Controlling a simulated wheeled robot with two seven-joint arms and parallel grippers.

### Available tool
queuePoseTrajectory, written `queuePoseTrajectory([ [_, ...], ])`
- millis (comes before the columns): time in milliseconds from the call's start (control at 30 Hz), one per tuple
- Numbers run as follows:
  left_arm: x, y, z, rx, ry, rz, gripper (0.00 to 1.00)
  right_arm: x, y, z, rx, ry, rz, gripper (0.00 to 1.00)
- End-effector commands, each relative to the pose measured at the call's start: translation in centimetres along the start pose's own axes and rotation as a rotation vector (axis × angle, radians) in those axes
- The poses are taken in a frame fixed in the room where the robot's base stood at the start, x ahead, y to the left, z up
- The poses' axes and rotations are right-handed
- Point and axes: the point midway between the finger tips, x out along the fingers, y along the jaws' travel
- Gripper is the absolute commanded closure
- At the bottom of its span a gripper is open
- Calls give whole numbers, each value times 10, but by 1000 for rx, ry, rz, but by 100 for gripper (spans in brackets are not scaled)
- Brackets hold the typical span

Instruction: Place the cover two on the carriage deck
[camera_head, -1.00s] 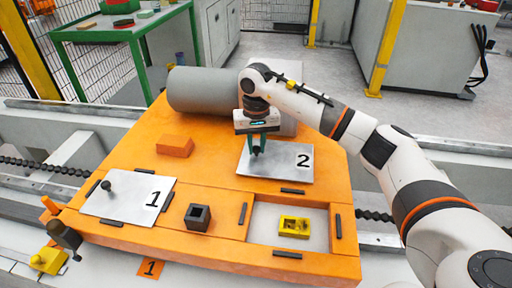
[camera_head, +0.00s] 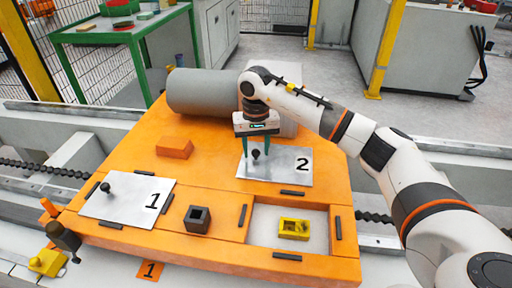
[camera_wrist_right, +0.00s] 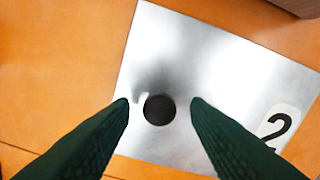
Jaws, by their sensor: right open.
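Cover two (camera_head: 285,172) is a silvery plate marked 2 with a small black knob (camera_head: 255,155). It lies flat on the orange carriage deck (camera_head: 215,150), behind the open recess. My right gripper (camera_head: 257,153) is open above the plate, its green fingers spread on either side of the knob. In the right wrist view the plate (camera_wrist_right: 215,70) lies below and the knob (camera_wrist_right: 159,109) sits between the fingertips, touching neither. My left gripper is not in view.
Cover one (camera_head: 125,203) lies at the deck's left. A recess (camera_head: 265,218) at the right front holds a yellow block (camera_head: 294,228). A dark square block (camera_head: 198,217), an orange block (camera_head: 175,147) and a grey cylinder (camera_head: 203,90) are also on the deck.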

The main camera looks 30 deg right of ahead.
Motion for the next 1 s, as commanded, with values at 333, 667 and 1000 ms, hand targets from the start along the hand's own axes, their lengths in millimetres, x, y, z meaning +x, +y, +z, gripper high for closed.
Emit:
queuePoseTrajectory([
  [333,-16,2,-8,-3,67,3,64,-76,0,1,0,-5,2,57],
  [667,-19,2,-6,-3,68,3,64,-116,0,0,-1,-2,1,57],
  [1000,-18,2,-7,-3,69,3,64,-118,0,0,0,-1,1,57],
])
